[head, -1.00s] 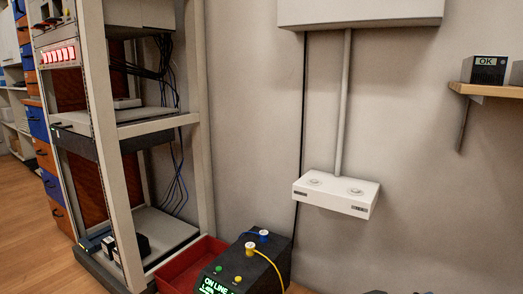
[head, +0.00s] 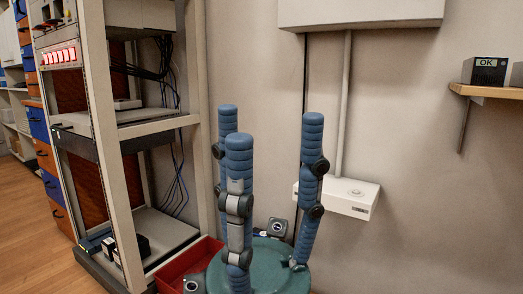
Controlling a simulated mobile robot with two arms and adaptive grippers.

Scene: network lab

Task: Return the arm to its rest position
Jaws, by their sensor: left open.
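My left gripper (head: 268,125) stands large in the lower middle of the head view. Its blue segmented fingers point up and are spread apart, with black and grey joints and a green round palm (head: 275,265) at the bottom edge. It is open, and I see nothing held between the fingers. It stands in front of the wall and the white wall box (head: 350,197), covering that box's left part. My right gripper is not in view.
An open equipment rack (head: 160,128) with cables and shelves stands left. A red tray (head: 190,262) lies at its foot, partly behind my gripper. A shelf (head: 490,91) with a dark box marked OK (head: 488,72) juts from the wall at right.

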